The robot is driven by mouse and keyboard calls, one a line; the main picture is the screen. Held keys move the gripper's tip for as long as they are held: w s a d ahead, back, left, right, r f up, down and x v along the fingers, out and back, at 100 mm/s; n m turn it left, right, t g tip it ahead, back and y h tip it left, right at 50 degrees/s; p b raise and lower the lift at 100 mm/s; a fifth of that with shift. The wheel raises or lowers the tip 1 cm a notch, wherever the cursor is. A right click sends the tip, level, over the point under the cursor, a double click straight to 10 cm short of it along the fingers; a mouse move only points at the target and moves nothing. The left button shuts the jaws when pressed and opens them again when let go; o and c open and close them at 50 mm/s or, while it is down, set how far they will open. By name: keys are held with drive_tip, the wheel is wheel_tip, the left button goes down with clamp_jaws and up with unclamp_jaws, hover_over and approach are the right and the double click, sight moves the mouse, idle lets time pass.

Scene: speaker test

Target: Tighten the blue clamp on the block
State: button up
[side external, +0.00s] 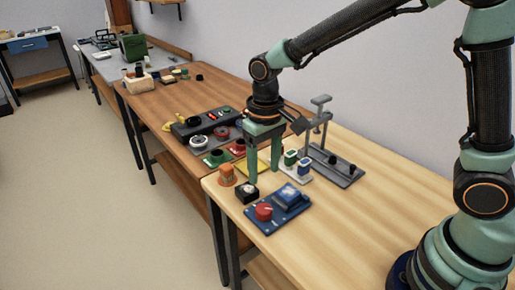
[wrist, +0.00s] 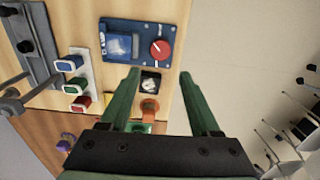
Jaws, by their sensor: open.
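I cannot clearly make out a blue clamp. A dark blue plate (side external: 277,216) lies near the table's front edge, with a raised blue part (side external: 290,194) and a round red knob (side external: 264,211). The wrist view shows the same raised blue part (wrist: 118,44) and red knob (wrist: 160,49). My gripper (side external: 264,177) is open and points down, behind the plate. In the wrist view my gripper (wrist: 160,75) has its fingertips apart, with a small black box (wrist: 151,85) between them in the picture. Nothing is visibly held.
An orange piece (side external: 227,175) stands beside the black box. A white strip with coloured blocks (side external: 303,178) and a grey stand on a base (side external: 341,172) are to the right. A dark control panel (side external: 205,122) is behind. The tabletop right of the plate is clear.

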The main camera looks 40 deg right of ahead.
sight(265, 209)
drive_tip(key=f+n, duration=0.1)
drive_tip(key=f, duration=0.3)
drive_tip(key=f+n, duration=0.2)
drive_tip(key=f, duration=0.1)
drive_tip(key=f+n, duration=0.2)
drive_tip(key=f, duration=0.2)
drive_tip(key=shift+s+f, duration=0.25)
drive_tip(key=shift+f, duration=0.05)
